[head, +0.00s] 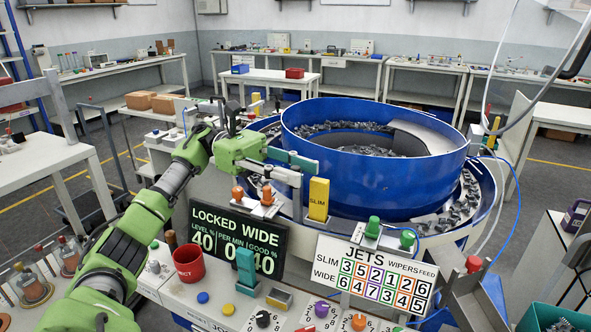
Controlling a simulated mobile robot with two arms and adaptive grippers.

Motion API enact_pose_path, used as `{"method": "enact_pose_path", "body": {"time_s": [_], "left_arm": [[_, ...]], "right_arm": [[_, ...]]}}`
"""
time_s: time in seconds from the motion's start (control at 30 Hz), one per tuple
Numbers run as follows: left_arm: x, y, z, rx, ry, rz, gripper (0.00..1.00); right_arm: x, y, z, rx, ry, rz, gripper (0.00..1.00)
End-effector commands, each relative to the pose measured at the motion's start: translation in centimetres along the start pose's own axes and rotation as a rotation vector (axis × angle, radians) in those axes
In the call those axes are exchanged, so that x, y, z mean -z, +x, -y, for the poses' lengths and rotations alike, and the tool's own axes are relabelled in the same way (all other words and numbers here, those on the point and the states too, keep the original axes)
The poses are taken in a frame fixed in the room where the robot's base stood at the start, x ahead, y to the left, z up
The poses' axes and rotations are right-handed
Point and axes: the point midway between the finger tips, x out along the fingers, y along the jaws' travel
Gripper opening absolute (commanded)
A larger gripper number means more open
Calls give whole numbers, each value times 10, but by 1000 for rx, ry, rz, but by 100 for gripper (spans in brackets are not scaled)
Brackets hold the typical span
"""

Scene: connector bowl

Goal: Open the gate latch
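The blue bowl feeder (375,165) stands in the middle, with grey connectors inside and on its outer track. My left gripper (262,158) is at the bowl's left front rim, above two orange knobs (237,193) (266,195). A teal piece (292,159) and a pale grey bracket (284,175) are right beside its front end. I cannot tell whether it touches them, or whether its fingers are apart. A yellow block marked SLIM (319,199) stands to the right. No part is clearly recognisable as the gate latch. The display (237,240) reads LOCKED WIDE. My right gripper is out of view.
A front panel carries a red cup (188,263), a teal upright handle (246,270), a brass-coloured block (279,299) and several knobs. A JETS number board (373,277) stands on the right. Benches line the back walls, with open floor between.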

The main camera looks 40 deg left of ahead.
Motion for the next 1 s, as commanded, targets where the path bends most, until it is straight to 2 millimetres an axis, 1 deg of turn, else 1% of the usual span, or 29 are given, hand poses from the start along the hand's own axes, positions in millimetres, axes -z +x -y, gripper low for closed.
{"method": "enact_pose_path", "body": {"time_s": [0.17,0.27,0.37,0.6,0.7,0.83,1.0], "left_arm": [[0,-1,0,0,0,-1,30],[0,-7,0,-2,-1,0,30],[-1,-19,-1,-3,0,0,30],[-1,-52,0,-2,1,2,30],[0,-62,-1,-1,-1,-1,30],[0,-71,0,0,-1,0,30],[0,-75,0,-1,1,0,30]], "right_arm": [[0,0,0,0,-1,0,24],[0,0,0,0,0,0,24],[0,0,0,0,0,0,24],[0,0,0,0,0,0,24],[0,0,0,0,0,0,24],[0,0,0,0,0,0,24],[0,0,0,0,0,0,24]]}}
